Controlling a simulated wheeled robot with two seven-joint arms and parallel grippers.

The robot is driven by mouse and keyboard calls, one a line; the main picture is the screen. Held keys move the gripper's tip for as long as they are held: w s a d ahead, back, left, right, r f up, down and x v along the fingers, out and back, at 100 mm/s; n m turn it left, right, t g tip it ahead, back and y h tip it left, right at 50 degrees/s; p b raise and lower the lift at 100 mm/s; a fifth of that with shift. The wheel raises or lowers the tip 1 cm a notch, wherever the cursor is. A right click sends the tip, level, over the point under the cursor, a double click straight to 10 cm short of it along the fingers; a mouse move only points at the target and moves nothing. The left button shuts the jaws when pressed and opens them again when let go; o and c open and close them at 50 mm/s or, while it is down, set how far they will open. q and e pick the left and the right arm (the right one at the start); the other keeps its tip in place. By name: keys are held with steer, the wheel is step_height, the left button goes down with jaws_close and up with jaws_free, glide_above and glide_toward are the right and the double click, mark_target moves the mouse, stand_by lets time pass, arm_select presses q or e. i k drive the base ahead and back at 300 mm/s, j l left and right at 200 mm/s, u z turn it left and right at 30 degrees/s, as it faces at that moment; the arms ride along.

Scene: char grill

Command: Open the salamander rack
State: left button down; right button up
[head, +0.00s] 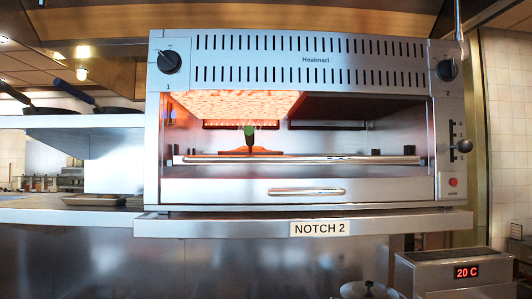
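The salamander (300,70) is a silver grill, marked Heatmarl, on a shelf in the middle of the head view. Its front is open, and the left half of its ceiling glows orange while the right half is dark. The rack (375,161) lies level inside, with a long bar along its front edge. On its left part is a flat orange-lit item (240,152) with a small upright green-topped piece; I cannot tell what they are. A lever with a round knob (463,146) sits in a notched slot on the right side. Neither of my grippers is in view.
A NOTCH 2 sign (320,229) is on the front of the salamander's shelf. A drawer handle (306,191) is below the rack. Dark-handled pans (105,108) rest on a left shelf. A unit reading 20 C (467,272) stands at lower right.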

mark_target(208, 158)
steer(key=i+l, duration=0.25)
steer(key=l, duration=0.15)
steer(key=i+l, duration=0.3)
steer(key=l, duration=0.15)
steer(key=i+l, duration=0.25)
steer(key=l, duration=0.15)
